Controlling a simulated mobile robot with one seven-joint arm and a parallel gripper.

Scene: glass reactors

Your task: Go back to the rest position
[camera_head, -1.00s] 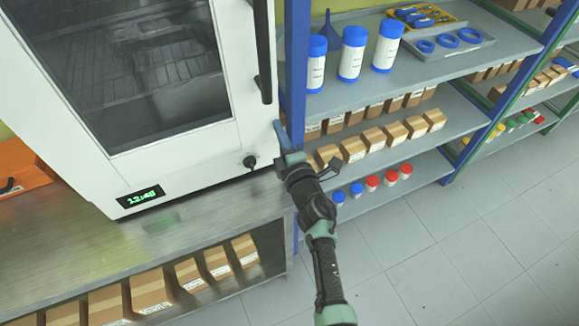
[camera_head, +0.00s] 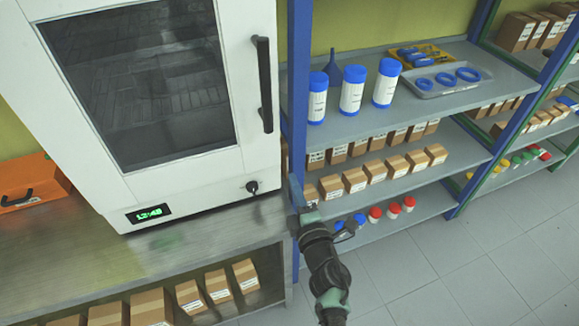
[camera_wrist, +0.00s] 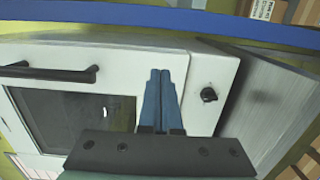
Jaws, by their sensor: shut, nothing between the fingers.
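My gripper (camera_wrist: 159,78) shows in the wrist view with its two blue fingers pressed together and nothing between them. It points towards the front of the white oven (camera_wrist: 215,75), near its black knob, and appears apart from it. In the head view my arm reaches up from the bottom, and my gripper (camera_head: 296,188) is beside the blue shelf post, to the right of the oven (camera_head: 190,185). The fingers are small and partly lost against the post there.
The oven stands on a metal bench (camera_head: 75,245) with cardboard boxes below. An orange case (camera_head: 30,187) lies at the left. The shelf unit (camera_head: 440,110) on the right holds blue-capped bottles, a funnel, a grey tray, boxes and small jars. The tiled floor (camera_head: 480,265) at lower right is clear.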

